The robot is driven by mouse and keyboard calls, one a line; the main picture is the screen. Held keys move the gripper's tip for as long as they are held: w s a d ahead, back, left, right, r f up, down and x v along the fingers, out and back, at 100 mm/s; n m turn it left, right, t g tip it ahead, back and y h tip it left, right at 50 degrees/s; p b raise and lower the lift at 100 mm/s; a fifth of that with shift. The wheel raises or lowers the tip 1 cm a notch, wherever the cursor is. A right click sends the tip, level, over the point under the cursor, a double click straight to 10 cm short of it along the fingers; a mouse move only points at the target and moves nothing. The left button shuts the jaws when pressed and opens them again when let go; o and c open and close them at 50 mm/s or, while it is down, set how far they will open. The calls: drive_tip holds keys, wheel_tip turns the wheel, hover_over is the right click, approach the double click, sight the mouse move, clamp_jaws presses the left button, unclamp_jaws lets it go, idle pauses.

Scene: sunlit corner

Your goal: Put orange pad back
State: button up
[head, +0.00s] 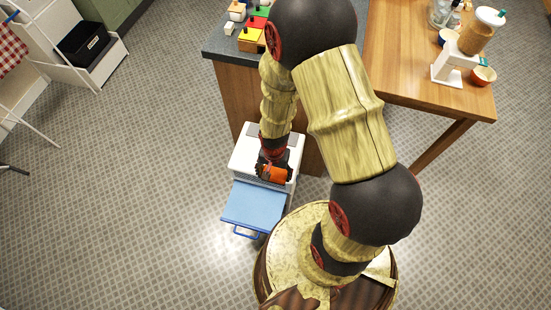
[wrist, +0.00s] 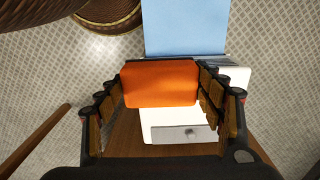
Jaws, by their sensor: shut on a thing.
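The orange pad (wrist: 160,83) is a flat orange block between the two fingers of my gripper (wrist: 165,100) in the wrist view. The fingers are shut on its left and right sides. In the head view the orange pad (head: 275,174) shows at the tip of my gripper (head: 272,165), above a white box-like unit (head: 245,156) with a blue flap (head: 254,205) at its front. The wrist view shows the blue flap (wrist: 185,25) beyond the pad and the white unit (wrist: 180,124) beneath it. Whether the pad touches the unit cannot be told.
A dark-topped counter (head: 222,44) stands behind the white unit, with coloured blocks (head: 252,34) on it. A wooden table (head: 405,60) at the right holds a white dispenser (head: 463,55) and bowls. A white shelf (head: 55,45) stands far left.

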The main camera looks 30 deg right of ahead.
drive_tip(key=w+d+f+b, duration=0.1)
drive_tip(key=w+d+f, duration=0.1)
drive_tip(key=w+f, duration=0.1)
drive_tip(key=w+d+f+b, duration=0.2)
drive_tip(key=w+f, duration=0.1)
drive_tip(key=w, duration=0.1)
drive_tip(key=w+d+f+b, duration=0.2)
drive_tip(key=w+f, duration=0.1)
drive_tip(key=shift+w+d, duration=0.2)
drive_tip(key=shift+w, duration=0.1)
drive_tip(key=shift+w+d+f, duration=0.1)
drive_tip(key=shift+w+f, duration=0.1)
drive_tip(key=shift+f, duration=0.1)
drive_tip(key=shift+w+f+b, duration=0.1)
drive_tip(key=shift+f+b, duration=1)
drive_tip(key=shift+f, duration=0.45)
drive_tip(key=shift+f, duration=0.1)
drive_tip(key=o, duration=1.2)
